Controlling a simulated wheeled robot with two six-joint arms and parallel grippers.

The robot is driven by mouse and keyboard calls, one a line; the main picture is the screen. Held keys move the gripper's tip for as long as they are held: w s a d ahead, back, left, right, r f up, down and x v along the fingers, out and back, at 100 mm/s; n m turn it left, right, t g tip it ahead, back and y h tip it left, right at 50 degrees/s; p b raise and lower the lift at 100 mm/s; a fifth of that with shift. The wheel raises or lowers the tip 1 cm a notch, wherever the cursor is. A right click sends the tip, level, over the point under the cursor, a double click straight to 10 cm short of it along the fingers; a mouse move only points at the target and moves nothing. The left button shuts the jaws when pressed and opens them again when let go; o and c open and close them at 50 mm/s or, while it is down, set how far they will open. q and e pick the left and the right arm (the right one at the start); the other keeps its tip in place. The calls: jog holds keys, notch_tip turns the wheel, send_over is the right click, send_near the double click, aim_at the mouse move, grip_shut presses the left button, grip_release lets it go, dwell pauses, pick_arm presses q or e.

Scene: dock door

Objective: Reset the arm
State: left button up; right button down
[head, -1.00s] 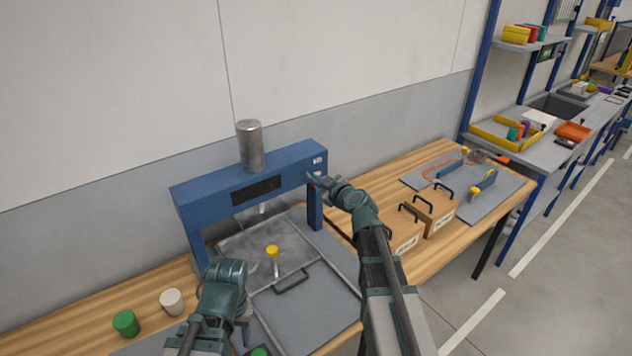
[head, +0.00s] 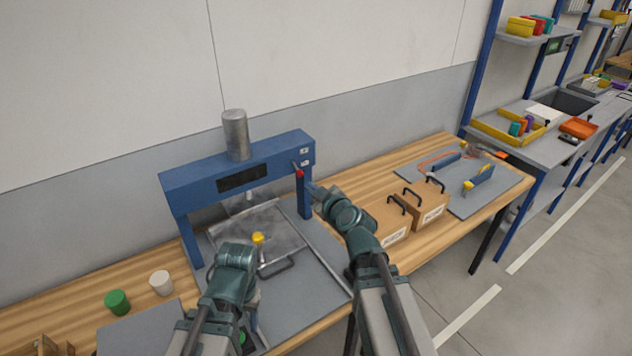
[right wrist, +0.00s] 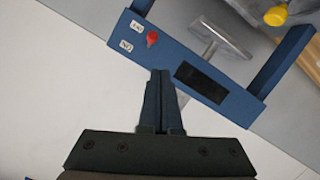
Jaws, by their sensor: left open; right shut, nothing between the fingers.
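My right arm reaches toward the right post of a blue press frame (head: 185,184). My right gripper (head: 312,190) is shut and empty, close to that post. In the right wrist view its shut fingers (right wrist: 160,75) point at the frame's beam, just below a red-tipped lever (right wrist: 152,38) beside two small white labels. The lever (head: 299,173) also shows in the head view, above my right gripper. My left arm is low in front of the press. Its wrist hides the left gripper's fingers in the head view.
A metal tray (head: 270,225) with a handle and a yellow-topped knob (head: 258,239) sits under the press. Cardboard boxes (head: 426,207) and a grey board (head: 500,190) lie right of my right arm.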

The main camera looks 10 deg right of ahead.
pick_arm(q)
jog(key=shift+s+d+f, duration=0.1)
jog(key=shift+d, duration=0.2)
pick_arm(e)
jog(key=shift+s+d+f, duration=0.1)
jog(key=shift+s, duration=0.35)
jog(key=s+a+f+g+y, duration=0.2)
jog(key=s+a+f+g, duration=0.5)
jog(key=s+a+f, duration=0.4)
jog(key=s+f+m+g+h, duration=0.4)
jog(key=s+g, duration=0.4)
jog(key=s, duration=0.5)
jog(key=f+h, duration=0.1)
jog(key=h, duration=0.1)
jog(key=shift+s+d+h, duration=0.15)
jog(key=shift+d+h, duration=0.25)
